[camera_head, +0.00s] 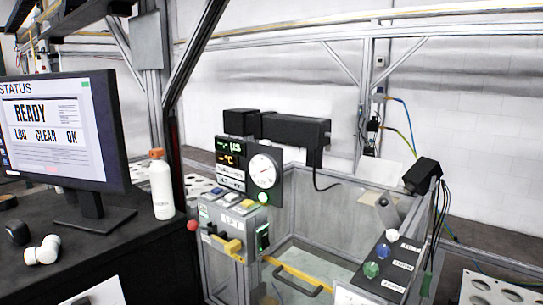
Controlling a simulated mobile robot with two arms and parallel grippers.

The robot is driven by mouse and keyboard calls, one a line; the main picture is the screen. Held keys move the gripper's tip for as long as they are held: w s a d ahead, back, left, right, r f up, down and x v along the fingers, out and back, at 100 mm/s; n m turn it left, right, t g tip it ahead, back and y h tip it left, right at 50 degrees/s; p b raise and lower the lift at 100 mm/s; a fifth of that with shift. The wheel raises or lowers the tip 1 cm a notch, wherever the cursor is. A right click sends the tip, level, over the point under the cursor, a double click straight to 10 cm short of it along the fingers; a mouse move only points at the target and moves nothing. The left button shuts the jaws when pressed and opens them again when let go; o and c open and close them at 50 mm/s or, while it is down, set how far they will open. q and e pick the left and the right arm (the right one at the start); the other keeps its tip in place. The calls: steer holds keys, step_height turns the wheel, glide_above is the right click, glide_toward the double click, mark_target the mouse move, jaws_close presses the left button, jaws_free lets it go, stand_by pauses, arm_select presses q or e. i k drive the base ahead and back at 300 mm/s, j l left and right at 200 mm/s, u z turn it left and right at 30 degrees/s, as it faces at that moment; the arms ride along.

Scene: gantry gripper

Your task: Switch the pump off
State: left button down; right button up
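A grey control box (226,222) stands at the middle, on the front left of a framed enclosure. It carries blue, white and yellow buttons on top, a red knob (192,225) at its left, a yellow handle (231,245) in front and a green-lit switch (262,238) on its right side. A round green light (264,198) glows below a white dial gauge (262,171). Another panel (391,264) at the right has white, blue and green knobs. The small labels are unreadable, so I cannot tell which control is the pump's. Neither gripper is in view.
A monitor (62,132) reading READY stands on the dark desk (95,258) at left, with a white bottle (161,185) beside it. White and black fittings lie on the desk. A yellow rail and black handle (298,280) cross the enclosure's front. A dark post rises behind the bottle.

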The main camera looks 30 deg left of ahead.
mark_target(264, 240)
steer(key=k+l+u, duration=0.1)
steer(key=u, duration=1.1)
